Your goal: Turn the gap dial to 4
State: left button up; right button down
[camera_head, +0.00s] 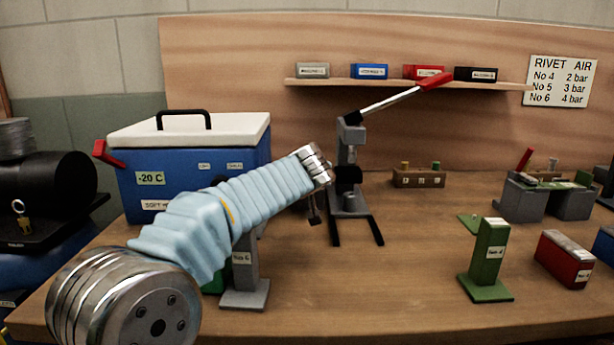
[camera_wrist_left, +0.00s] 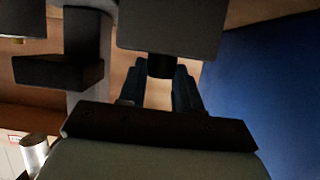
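The grey press (camera_head: 350,145) with a long red-tipped lever (camera_head: 435,80) stands at the middle back of the bench. I cannot read any dial numbers or a pointer. My left arm reaches across to it, and its gripper is mostly hidden behind the wrist in the head view. In the left wrist view the fingers of my left gripper (camera_wrist_left: 160,90) are apart, with a short dark round knob (camera_wrist_left: 160,66) between their tips, under a dark block (camera_wrist_left: 170,25). This may be the gap dial. Whether the fingers press on it is unclear. My right gripper is not in view.
A blue cooler (camera_head: 190,165) stands left of the press. A grey stand (camera_head: 245,275) is partly behind my arm. A green stand (camera_head: 490,255) and a red box (camera_head: 565,258) are at the right. A shelf (camera_head: 400,83) holds several small boxes.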

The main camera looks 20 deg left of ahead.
pick_arm(q)
jog(key=c, duration=0.4)
jog(key=shift+a+f+m+h, duration=0.15)
jog(key=shift+a+m+h, duration=0.15)
jog(key=shift+m+h, duration=0.25)
jog(key=shift+m+t+h, duration=0.3)
jog(key=shift+m+h, duration=0.25)
jog(key=shift+h, duration=0.2)
jog(key=shift+m+h, duration=0.3)
jog(key=shift+h, duration=0.1)
jog(key=shift+d, duration=0.1)
jog(key=o, duration=1)
jog(key=shift+o, duration=0.2)
